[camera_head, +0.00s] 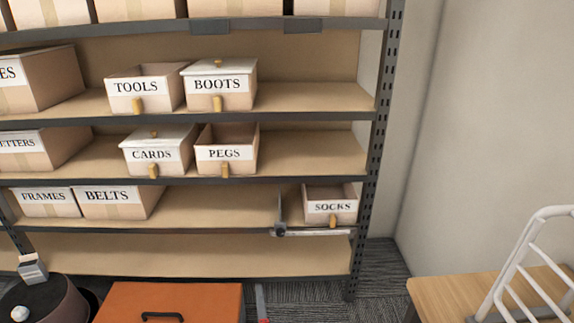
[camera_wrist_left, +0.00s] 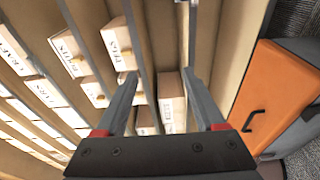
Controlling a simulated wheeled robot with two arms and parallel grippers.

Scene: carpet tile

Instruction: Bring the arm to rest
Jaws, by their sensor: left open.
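My left gripper (camera_head: 261,290) shows only as a thin grey finger with a red base at the bottom edge of the head view; its palm is out of that frame. In the left wrist view its two grey fingers (camera_wrist_left: 164,95) stand wide apart with nothing between them. The hand is rolled on its side, so the shelf rows run steeply across the wrist picture. The gripper is in front of the lower shelves. Most of the left arm is hidden. My right gripper does not show.
A shelf rack (camera_head: 205,181) holds labelled bins, including BELTS (camera_head: 112,203), PEGS (camera_head: 225,160) and SOCKS (camera_head: 331,206). A grey angled thing (camera_head: 281,229) sits at the shelf edge beside SOCKS. A wooden table (camera_head: 450,290) with a white rack (camera_head: 520,270) stands right.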

